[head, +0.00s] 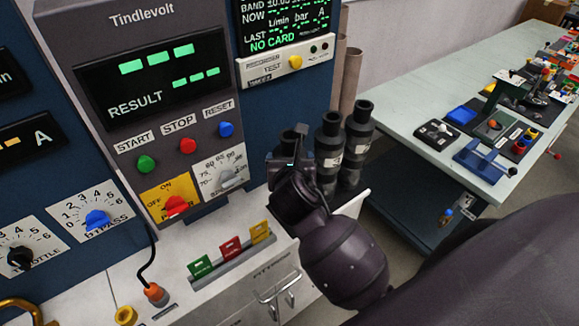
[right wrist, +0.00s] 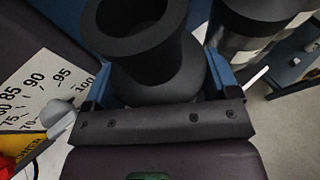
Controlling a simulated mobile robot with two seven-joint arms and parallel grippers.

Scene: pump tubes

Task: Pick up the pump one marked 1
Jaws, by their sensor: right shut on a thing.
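Three black pumps stand close together at the right end of the white bench. The leftmost pump (head: 288,138) is mostly hidden behind my right gripper (head: 288,164); its flared open top shows large in the right wrist view (right wrist: 145,45). The blue jaws of my right gripper (right wrist: 165,82) are shut on this pump's neck, one jaw on each side. The grasped pump's mark is hidden. My left gripper is not in view.
A grey Tindlevolt panel (head: 165,100) with knobs and buttons rises left of the pumps. A rack with coloured cards (head: 230,247) and a metal hook (head: 280,297) are at the front. A cluttered pale table (head: 405,105) stands to the right, across a gap.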

